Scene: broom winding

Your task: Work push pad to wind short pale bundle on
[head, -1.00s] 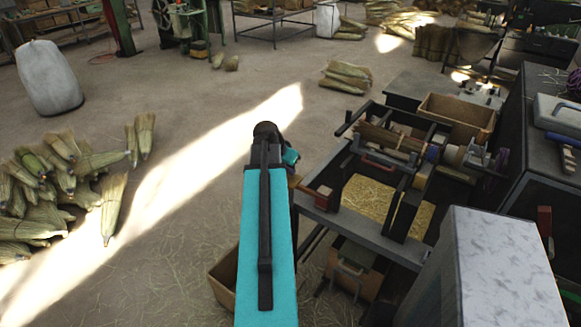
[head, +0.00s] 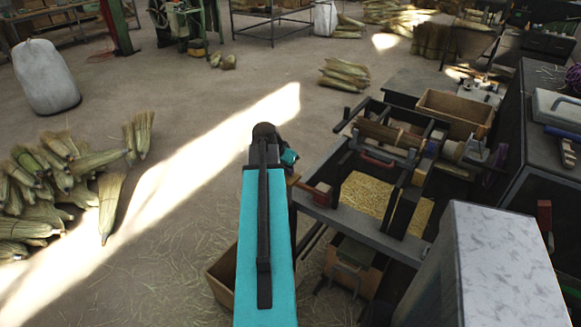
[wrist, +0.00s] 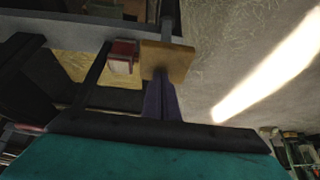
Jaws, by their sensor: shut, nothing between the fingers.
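A straw bundle (head: 388,134) lies across the black winding frame at right in the head view. A red block (head: 322,194) sits at the frame's near left; I take it for the same red block (wrist: 123,57) in the wrist view. A tan block (wrist: 177,62), perhaps the push pad, is beside it on a grey rod. My gripper (wrist: 160,80) is shut and empty, its dark fingers pointing at the tan block. I cannot tell whether they touch it. In the head view my teal arm hides the fingers.
A grey-white box (head: 492,270) stands at the front right. A wooden tray (head: 455,112) is behind the frame. Loose straw (head: 365,192) fills the bin under the frame. Broom bundles (head: 60,185) lie on the floor at left.

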